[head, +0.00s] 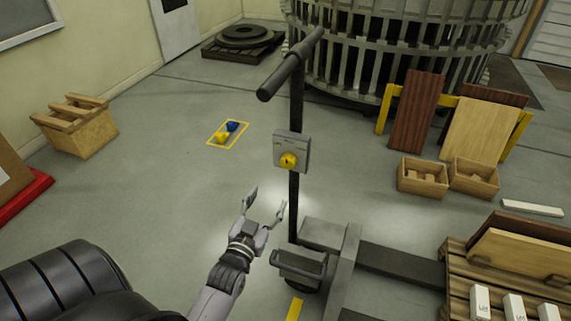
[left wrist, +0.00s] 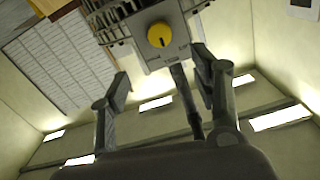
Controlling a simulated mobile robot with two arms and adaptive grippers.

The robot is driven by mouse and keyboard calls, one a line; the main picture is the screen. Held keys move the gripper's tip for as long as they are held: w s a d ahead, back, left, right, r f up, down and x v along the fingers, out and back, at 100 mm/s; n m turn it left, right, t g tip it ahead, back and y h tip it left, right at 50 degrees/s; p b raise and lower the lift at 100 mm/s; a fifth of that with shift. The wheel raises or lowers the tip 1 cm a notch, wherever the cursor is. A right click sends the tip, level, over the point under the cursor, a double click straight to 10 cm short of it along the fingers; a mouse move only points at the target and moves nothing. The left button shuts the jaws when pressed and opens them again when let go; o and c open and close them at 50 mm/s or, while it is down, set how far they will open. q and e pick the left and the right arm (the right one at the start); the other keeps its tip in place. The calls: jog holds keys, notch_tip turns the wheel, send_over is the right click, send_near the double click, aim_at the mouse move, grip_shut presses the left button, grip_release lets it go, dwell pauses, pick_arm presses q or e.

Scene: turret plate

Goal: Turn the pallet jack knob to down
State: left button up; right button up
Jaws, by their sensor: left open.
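The yellow knob (head: 288,160) sits on a grey plate (head: 292,142) on the pallet jack's dark upright post (head: 295,205). In the left wrist view the yellow knob (left wrist: 160,35) shows at the upper middle, with a dark pointer line and small lettering around it that I cannot read surely. The pallet jack's handle (head: 292,65) is at the top of the post. My left gripper (head: 266,205) is open and empty, below and left of the knob, apart from it. Its fingers also show in the left wrist view (left wrist: 163,84). My right gripper is not in view.
The pallet jack's base (head: 300,262) stands below the post. A loaded wooden pallet (head: 460,285) is at the right. Two wooden boxes (head: 422,180) and leaning boards (head: 410,112) are at the right back.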

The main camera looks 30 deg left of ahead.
aim_at(287, 164)
pick_arm(q)
jog(key=x, duration=1.3)
jog(key=shift+w+p, duration=0.15)
jog(key=shift+p, duration=0.2)
jog(key=shift+w+a, duration=0.2)
jog(key=shift+w, duration=0.45)
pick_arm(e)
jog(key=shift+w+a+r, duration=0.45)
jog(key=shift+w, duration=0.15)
pick_arm(q)
jog(key=shift+c, duration=0.3)
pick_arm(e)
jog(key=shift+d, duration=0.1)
pick_arm(q)
jog(key=c, duration=1.1)
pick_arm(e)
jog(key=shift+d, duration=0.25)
